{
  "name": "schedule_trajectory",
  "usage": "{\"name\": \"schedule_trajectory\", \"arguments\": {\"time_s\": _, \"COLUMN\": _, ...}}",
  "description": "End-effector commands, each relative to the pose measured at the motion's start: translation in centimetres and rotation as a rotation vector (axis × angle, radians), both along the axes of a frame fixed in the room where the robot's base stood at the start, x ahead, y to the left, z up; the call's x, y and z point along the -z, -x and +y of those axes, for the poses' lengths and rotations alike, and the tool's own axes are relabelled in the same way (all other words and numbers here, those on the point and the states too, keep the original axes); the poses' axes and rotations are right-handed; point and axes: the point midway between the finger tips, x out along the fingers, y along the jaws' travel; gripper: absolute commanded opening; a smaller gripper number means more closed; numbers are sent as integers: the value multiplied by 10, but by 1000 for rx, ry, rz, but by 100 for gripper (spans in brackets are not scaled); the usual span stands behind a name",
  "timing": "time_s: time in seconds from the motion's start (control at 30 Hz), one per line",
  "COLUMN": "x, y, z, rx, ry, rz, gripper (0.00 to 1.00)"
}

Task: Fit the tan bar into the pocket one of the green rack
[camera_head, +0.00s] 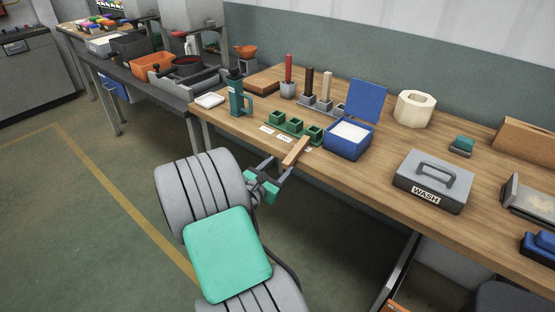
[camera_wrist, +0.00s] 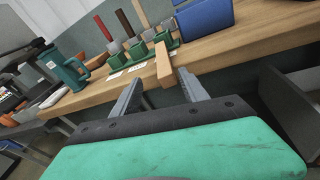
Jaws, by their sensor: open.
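The tan bar (camera_head: 297,151) is in front of the right end of the green rack (camera_head: 291,126), and its near end reaches past the table's front edge. My gripper (camera_head: 270,171) is open and empty, short of the table edge. In the wrist view the bar (camera_wrist: 163,64) lies just beyond and between my spread fingers (camera_wrist: 161,92), apart from them. The rack has three square pockets, with small white labels on the table in front; I cannot read which is one. Whether the bar touches the rack is unclear.
Right of the rack stands an open blue box (camera_head: 348,142); left is a teal flask (camera_head: 238,98). Behind are a grey holder (camera_head: 324,106) with upright bars and a red bar (camera_head: 288,69).

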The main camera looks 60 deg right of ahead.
Motion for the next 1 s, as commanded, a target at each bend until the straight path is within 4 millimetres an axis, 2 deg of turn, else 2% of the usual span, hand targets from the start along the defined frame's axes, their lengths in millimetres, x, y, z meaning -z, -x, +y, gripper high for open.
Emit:
{"name": "schedule_trajectory", "arguments": {"time_s": 0.03, "x": 8, "y": 7, "z": -6, "rx": -8, "ry": 39, "rz": 94, "gripper": 52}}
{"name": "schedule_trajectory", "arguments": {"time_s": 0.13, "x": 5, "y": 11, "z": -13, "rx": -21, "ry": 83, "rz": 197, "gripper": 52}}
{"name": "schedule_trajectory", "arguments": {"time_s": 0.37, "x": 1, "y": 9, "z": -43, "rx": -29, "ry": 88, "rz": 207, "gripper": 52}}
{"name": "schedule_trajectory", "arguments": {"time_s": 0.6, "x": 1, "y": 10, "z": -82, "rx": -29, "ry": 86, "rz": 206, "gripper": 52}}
{"name": "schedule_trajectory", "arguments": {"time_s": 0.87, "x": 1, "y": 9, "z": -86, "rx": -31, "ry": 86, "rz": 204, "gripper": 51}}
{"name": "schedule_trajectory", "arguments": {"time_s": 1.0, "x": 1, "y": 10, "z": -87, "rx": -29, "ry": 86, "rz": 205, "gripper": 39}}
